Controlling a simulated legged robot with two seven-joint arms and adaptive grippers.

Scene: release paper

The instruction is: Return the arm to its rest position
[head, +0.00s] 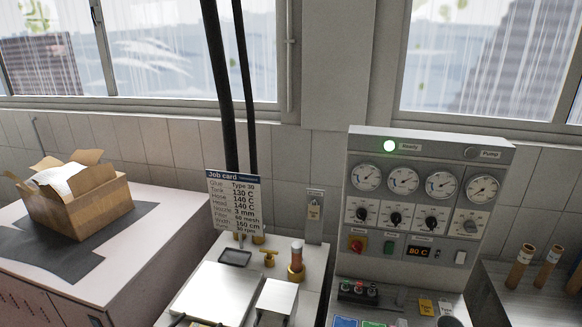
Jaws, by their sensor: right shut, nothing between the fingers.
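No arm of mine stands out in the head view. My right gripper shows too little for me to place it surely; it is shut and holds nothing. My left gripper is not in view. No gripper is seen touching the bench, the panel or the box.
A control panel (420,215) with several gauges and a lit green lamp stands right of centre. A job card (234,199) stands behind the machine's metal plate (214,293). An open carton (82,205) sits on the left cabinet (165,215). Brown tubes (520,268) stand at right.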

